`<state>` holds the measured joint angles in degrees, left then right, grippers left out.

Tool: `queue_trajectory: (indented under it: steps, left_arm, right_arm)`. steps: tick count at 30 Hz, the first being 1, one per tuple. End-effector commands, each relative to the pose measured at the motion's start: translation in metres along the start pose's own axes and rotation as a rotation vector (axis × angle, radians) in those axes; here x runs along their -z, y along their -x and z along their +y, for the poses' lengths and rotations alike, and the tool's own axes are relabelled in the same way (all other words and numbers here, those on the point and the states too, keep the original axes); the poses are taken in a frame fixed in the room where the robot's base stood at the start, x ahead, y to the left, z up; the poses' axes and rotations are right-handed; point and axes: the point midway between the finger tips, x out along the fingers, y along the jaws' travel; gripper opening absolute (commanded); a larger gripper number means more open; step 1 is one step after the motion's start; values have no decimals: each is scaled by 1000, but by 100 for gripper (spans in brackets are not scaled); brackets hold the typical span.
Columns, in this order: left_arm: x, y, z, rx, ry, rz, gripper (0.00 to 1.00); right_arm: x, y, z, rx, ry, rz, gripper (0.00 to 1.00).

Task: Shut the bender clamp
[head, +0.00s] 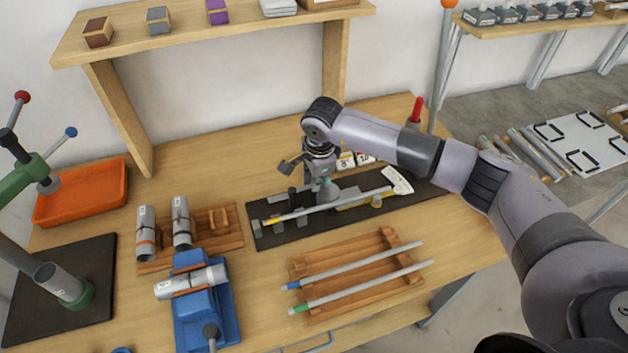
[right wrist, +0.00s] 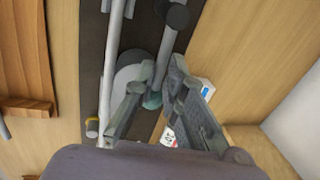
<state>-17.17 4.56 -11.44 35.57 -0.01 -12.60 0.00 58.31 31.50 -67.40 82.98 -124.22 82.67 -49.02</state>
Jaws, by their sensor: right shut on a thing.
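The bender (head: 268,236) is a dark base plate on the bench with a long grey tube (head: 335,205) lying along it. My right gripper (head: 318,172) is over the middle of the bender, pointing down. In the right wrist view its two fingers (right wrist: 155,98) close around a grey bar with a dark round knob (right wrist: 177,16), which looks like the clamp's handle. A pale round die (right wrist: 130,68) sits beside the fingers. The clamp's jaw is mostly hidden by the gripper, so I cannot tell whether it presses the tube. My left gripper is not in view.
A wooden rack (head: 318,318) with two tubes lies in front of the bender. A blue vise (head: 190,328) and a wooden block with short tubes (head: 228,243) stand left. A red-handled lever (head: 417,108) rises behind my right arm. An orange tray (head: 80,192) is far left.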

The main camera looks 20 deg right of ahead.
Motion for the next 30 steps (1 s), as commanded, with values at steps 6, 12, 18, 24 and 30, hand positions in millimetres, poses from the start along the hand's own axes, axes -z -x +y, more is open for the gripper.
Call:
queue_trajectory:
  steps: [6,12,18,24,30]
  left_arm:
    - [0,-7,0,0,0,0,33]
    - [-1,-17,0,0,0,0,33]
    - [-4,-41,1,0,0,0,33]
    - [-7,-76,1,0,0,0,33]
    - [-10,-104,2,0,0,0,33]
  right_arm:
    - [2,-2,-1,-2,19,-3,0]
    - [3,-4,-4,3,61,-9,0]
    - [3,-7,-11,6,156,-27,0]
    - [2,-11,-21,11,326,-60,0]
    - [6,-10,-29,11,502,-95,0]
